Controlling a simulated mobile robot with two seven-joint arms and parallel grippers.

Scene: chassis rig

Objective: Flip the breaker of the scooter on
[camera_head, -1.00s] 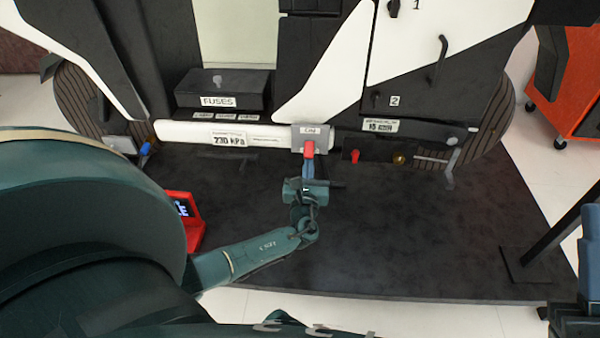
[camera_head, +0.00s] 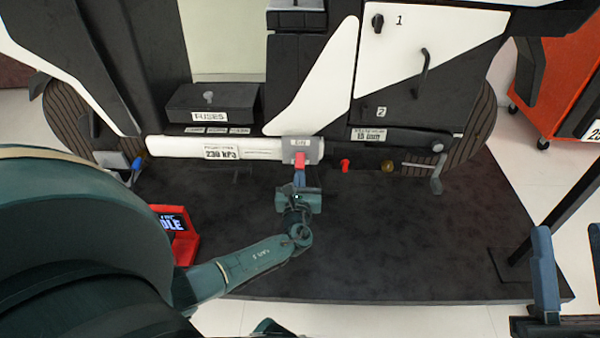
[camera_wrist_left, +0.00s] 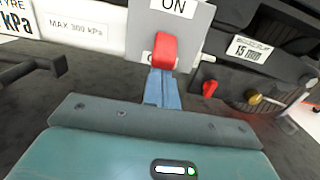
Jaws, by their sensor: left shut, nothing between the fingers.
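The breaker is a grey box (camera_head: 316,150) on the scooter's lower side (camera_head: 230,147), with a red lever (camera_head: 300,160). In the left wrist view, the grey plate (camera_wrist_left: 196,22) reads ON above the red lever (camera_wrist_left: 164,50). The lever hides most of a lower label starting with O. My left gripper (camera_head: 299,178) is shut and empty, its blue fingertips (camera_wrist_left: 161,80) right below the lever; whether they touch it is unclear. My right gripper (camera_head: 570,255) is at the right edge, fingers apart, away from the scooter.
A fuse box (camera_head: 215,102) stands above the white tube. A red knob (camera_head: 345,165) and brass knob (camera_head: 388,166) sit right of the breaker. A red display box (camera_head: 178,236) is beside my left arm. An orange cart (camera_head: 560,85) stands at right. The dark mat (camera_head: 400,240) is mostly clear.

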